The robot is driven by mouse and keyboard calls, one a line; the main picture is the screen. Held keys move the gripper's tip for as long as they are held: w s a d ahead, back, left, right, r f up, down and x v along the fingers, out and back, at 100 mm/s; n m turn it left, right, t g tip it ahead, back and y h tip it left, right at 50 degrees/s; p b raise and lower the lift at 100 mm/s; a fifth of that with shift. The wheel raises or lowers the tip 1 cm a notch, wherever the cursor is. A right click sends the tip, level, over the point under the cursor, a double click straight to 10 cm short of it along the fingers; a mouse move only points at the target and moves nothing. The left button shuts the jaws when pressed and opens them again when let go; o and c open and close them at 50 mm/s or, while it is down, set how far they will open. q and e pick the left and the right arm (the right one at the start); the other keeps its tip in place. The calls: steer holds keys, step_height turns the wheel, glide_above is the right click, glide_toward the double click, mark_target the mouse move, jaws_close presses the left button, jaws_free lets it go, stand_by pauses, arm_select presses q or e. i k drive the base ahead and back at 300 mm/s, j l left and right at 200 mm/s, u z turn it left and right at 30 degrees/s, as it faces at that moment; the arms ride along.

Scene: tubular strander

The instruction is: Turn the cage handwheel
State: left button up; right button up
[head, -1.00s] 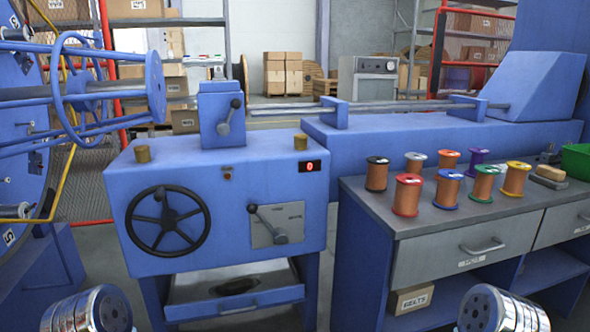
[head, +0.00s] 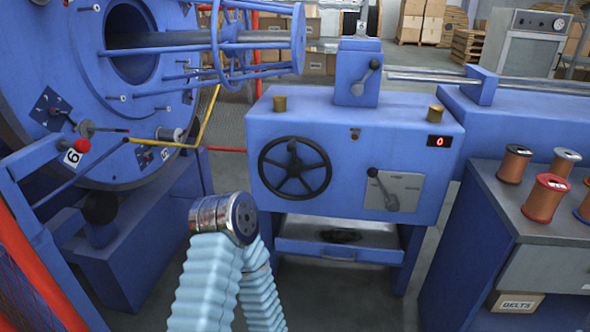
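The cage handwheel (head: 294,169) is a black spoked wheel with a knob near its top. It stands on the front face of the blue control cabinet (head: 345,122), left of a grey plate with a lever. The whole wheel shows, with nothing in front of it. One of my arms, with a silver joint and light blue sleeves, rises from the bottom, below and left of the wheel and apart from it in the picture. Neither gripper shows.
The large blue cage disc (head: 78,55) with the number 6 fills the left. A lever (head: 382,190) sits right of the wheel. A drawer tray (head: 340,252) is under the cabinet. A bench with wire spools (head: 546,197) stands right. A red post (head: 35,262) is at lower left.

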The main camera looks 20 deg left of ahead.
mark_target(294, 168)
steer(key=u, duration=1.65)
steer(key=i+z, duration=0.15)
steer(key=z, duration=0.7)
steer(key=i+j+z, duration=0.3)
steer(key=j, duration=0.25)
